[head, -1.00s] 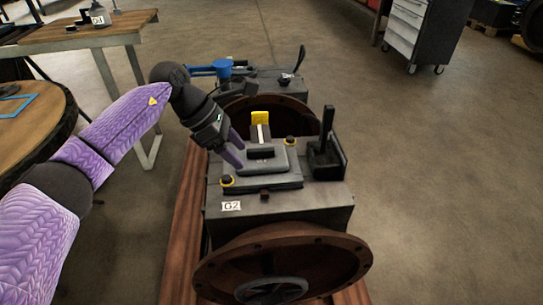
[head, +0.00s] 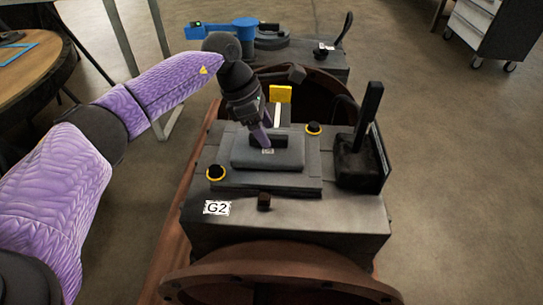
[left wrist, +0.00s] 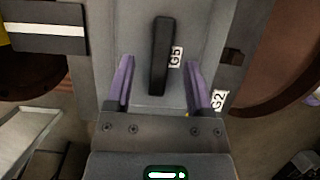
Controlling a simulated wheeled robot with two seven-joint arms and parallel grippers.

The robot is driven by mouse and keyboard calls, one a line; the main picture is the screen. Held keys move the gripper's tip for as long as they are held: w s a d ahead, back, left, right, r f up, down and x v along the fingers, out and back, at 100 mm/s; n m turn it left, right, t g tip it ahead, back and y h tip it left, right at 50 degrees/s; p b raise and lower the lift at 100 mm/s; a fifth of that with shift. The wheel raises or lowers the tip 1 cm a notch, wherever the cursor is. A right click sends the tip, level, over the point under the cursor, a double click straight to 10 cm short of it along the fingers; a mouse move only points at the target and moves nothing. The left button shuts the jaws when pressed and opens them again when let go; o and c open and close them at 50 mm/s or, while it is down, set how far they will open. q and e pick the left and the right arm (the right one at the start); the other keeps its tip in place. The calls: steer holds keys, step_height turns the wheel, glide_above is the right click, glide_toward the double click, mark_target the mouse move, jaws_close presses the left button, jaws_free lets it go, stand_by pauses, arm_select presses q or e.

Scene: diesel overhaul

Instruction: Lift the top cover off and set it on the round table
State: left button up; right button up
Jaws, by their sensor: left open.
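The top cover (head: 285,158) is a grey raised plate with a black bar handle (left wrist: 160,55) and a small G5 label. It sits flat on the dark gearbox housing (head: 330,213) labelled G2. My left gripper (head: 264,138) is open just over the cover, at the handle. In the left wrist view its purple fingers (left wrist: 160,72) stand to either side of the handle's line, with clear gaps. Whether the tips reach down beside the handle cannot be told. The round table (head: 48,62) with a wooden top is at the upper left. My right gripper is out of view.
Two yellow-ringed black knobs (head: 216,173) and a tall black lever (head: 368,120) flank the cover. A yellow block (head: 280,94) stands behind it. A second unit with a blue part (head: 245,30) is farther back. A blue frame (head: 14,48) lies on the round table.

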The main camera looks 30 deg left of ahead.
arm_select(q)
steer(key=shift+x, duration=1.05)
steer(key=shift+s+a+r, duration=0.1)
steer(key=shift+a+r, duration=0.05)
steer(key=shift+r, duration=0.05)
jaws_close()
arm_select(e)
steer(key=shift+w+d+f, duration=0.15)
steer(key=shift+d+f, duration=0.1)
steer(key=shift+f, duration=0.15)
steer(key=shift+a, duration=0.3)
arm_select(q)
steer(key=shift+r, duration=0.25)
step_height(320, 180, up, 12)
steer(key=p, duration=0.7)
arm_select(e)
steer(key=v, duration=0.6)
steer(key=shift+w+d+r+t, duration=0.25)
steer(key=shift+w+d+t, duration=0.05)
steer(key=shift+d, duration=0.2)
